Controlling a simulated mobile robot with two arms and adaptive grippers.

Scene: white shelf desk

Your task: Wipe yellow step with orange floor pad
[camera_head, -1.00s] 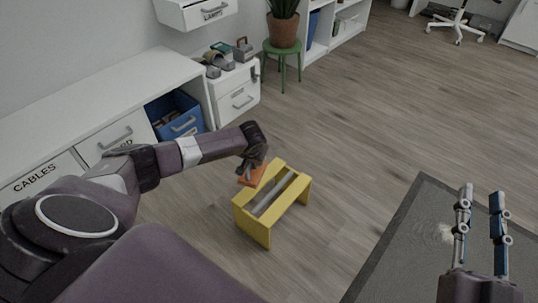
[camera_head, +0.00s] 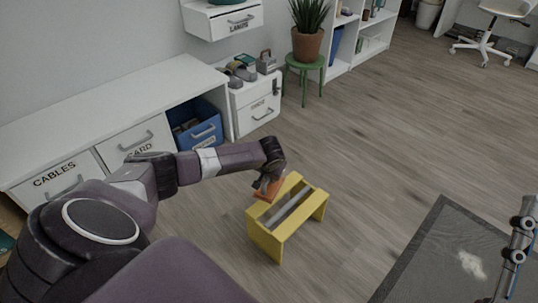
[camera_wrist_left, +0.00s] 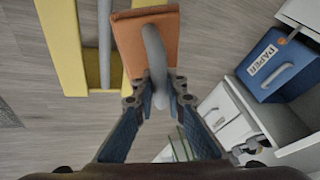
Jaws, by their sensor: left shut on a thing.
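The yellow step (camera_head: 269,240) stands on the wood floor with a grey bar along the slot in its top. My left gripper (camera_head: 266,181) is shut on the grey handle of the orange floor pad (camera_head: 270,193). The pad is tilted at the step's left side; I cannot tell whether it touches. In the left wrist view, the pad (camera_wrist_left: 128,48) overlaps the edge of the yellow step (camera_wrist_left: 62,45), and the gripper (camera_wrist_left: 158,92) closes around the handle. My right gripper (camera_head: 517,252) is partly cut off at the right edge, away from the step.
A grey rug (camera_head: 425,255) with a whitish smudge lies on the right. White drawers (camera_head: 133,143) and a blue bin (camera_head: 200,131) line the left wall. A potted plant (camera_head: 307,45) stands on a green stool (camera_head: 304,74). Open floor surrounds the step.

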